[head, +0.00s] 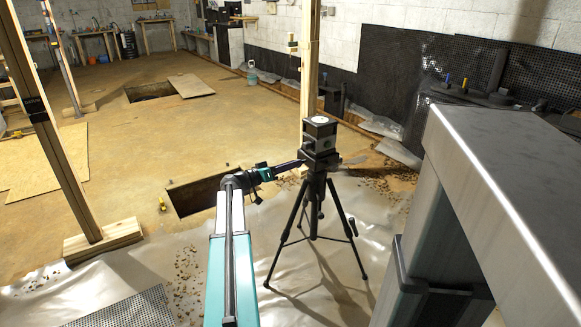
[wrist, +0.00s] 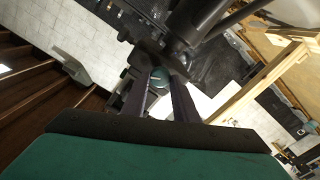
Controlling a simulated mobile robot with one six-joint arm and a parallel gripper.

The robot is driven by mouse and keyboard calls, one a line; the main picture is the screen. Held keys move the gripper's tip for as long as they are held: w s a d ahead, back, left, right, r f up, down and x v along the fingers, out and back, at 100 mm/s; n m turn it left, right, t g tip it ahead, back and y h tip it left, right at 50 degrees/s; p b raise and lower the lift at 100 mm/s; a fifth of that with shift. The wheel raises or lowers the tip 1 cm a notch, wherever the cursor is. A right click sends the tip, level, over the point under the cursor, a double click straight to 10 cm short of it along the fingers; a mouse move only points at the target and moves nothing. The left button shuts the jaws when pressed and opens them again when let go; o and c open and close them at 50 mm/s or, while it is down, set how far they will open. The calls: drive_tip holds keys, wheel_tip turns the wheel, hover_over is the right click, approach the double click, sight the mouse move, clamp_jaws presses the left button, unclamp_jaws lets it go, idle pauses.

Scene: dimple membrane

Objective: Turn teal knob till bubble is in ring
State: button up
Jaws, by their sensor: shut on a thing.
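A black instrument head (head: 320,140) stands upright on a black tripod (head: 313,205) in the middle of the head view. A pale round spot (head: 320,119) is on its top, too small to show any bubble or ring. My gripper (head: 302,163) reaches it from the left, with its tips at the lower left of the head. In the wrist view the teal knob (wrist: 159,76) is between the two dark fingers of my gripper (wrist: 165,82), which are shut on it. The fingers cover part of the knob.
A rectangular floor pit (head: 195,193) lies left of the tripod. A wooden post (head: 310,60) rises behind it. A large grey metal structure (head: 510,160) fills the right. Plastic sheeting (head: 130,285) covers the near floor.

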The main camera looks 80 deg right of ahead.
drive_tip(key=shift+f+n+p, duration=0.15)
drive_tip(key=shift+n+p, duration=3.25)
drive_tip(key=shift+n, duration=3.7)
drive_tip(key=o, duration=1)
drive_tip(key=shift+w, duration=0.15)
drive_tip(key=p+v, duration=0.1)
drive_tip(key=v, duration=1.2)
drive_tip(key=shift+w+a, duration=0.15)
drive_tip(key=shift+a, duration=0.1)
